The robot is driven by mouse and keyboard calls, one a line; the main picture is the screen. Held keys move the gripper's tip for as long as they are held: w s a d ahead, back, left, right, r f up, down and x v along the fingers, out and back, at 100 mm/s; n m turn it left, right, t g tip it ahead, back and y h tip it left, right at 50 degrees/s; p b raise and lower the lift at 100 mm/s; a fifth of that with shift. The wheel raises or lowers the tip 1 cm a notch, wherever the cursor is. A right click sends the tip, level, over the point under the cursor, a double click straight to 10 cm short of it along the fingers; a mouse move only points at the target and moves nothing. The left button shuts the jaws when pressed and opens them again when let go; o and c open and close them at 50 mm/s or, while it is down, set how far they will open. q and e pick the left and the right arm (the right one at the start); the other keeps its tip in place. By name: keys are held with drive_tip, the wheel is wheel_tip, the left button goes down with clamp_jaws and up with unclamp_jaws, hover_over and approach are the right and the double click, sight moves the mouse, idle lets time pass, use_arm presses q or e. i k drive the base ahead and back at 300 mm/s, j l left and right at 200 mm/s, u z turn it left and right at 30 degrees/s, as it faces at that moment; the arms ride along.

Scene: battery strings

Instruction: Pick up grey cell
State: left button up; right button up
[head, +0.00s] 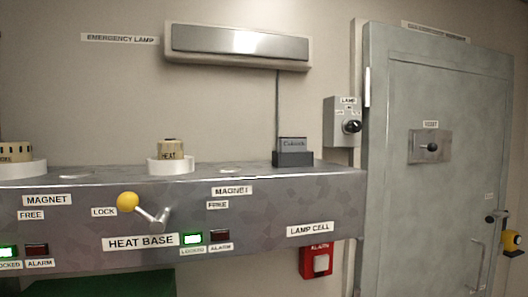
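A dark grey block with lettering on its front, which looks like the grey cell (293,144), sits upright in a dark holder (293,159) at the right end of the metal bench (270,212). A cable runs up the wall from behind it to the emergency lamp (240,43). The bench front below it bears the label LAMP CELL (310,229). Neither of my grippers is in view.
A beige piece marked HEAT (169,149) stands in a white ring mid-bench; another ringed piece (16,152) is at the left edge. A yellow-knobbed lever (128,202) juts from the bench front. A LAMP switch box (343,122) and a grey door (430,200) are right.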

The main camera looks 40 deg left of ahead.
sight(285, 144)
drive_tip(key=u, duration=1.05)
drive_tip(key=k+j+z, duration=0.1)
